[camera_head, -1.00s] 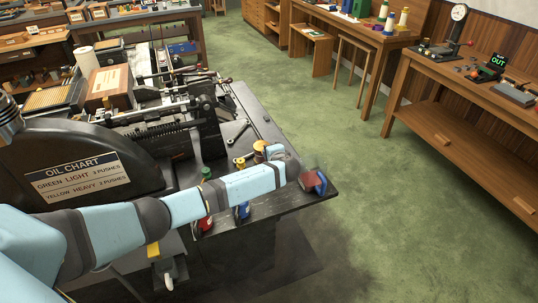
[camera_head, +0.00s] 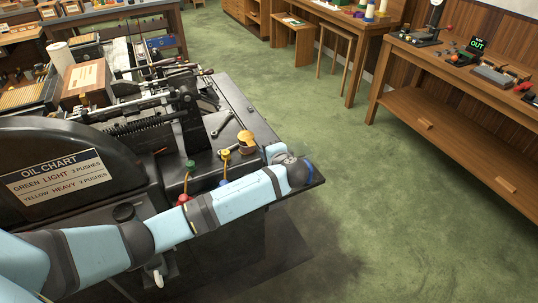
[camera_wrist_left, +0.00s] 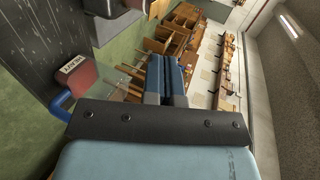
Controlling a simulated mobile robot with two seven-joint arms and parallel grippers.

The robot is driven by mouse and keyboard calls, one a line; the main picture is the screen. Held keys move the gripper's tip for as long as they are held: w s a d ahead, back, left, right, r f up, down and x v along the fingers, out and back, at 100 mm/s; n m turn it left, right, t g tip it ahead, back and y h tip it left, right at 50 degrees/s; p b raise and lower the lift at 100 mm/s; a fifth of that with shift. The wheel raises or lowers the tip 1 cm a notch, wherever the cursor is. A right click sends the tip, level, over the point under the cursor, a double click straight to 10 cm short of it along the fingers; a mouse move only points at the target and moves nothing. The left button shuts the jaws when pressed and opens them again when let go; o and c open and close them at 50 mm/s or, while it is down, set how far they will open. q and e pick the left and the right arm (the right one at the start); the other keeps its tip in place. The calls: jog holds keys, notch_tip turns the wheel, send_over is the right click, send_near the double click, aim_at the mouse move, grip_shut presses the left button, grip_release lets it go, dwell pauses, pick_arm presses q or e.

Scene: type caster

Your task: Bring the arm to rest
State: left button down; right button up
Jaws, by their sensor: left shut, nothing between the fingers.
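My left arm (camera_head: 230,200) reaches in from the left in the head view, low across the front of the machine. Its wrist end is above the corner of the dark bench, and the gripper is hidden from the head camera. In the left wrist view my left gripper (camera_wrist_left: 165,75) shows as two blue-grey fingers close together, shut with nothing between them. A reddish part with a pale label (camera_wrist_left: 75,68) and a blue handle-like piece (camera_wrist_left: 57,106) is beside it at the left. My right gripper is in neither view.
The black machine with the oil chart (camera_head: 55,175) stands beside the arm. Open green floor (camera_head: 400,210) lies to the right, before a wooden bench (camera_head: 440,75).

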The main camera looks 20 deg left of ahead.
pick_arm(q)
jog(key=s+d+f+h+p, duration=0.1)
jog(key=s+d+f+h, duration=0.35)
jog(key=s+f, duration=0.35)
jog(key=s+d+f+h+p, duration=0.1)
jog(key=s+d+f+h, duration=0.35)
jog(key=s, duration=0.45)
jog(key=s+a+r+n+t+h+p, duration=0.1)
jog(key=s+n+h, duration=0.3)
jog(key=s, duration=1.3)
jog(key=shift+s+a+r+n+t+p, duration=0.15)
jog(key=shift+s+a+n+t+p, duration=0.2)
jog(key=shift+n+t+p, duration=0.2)
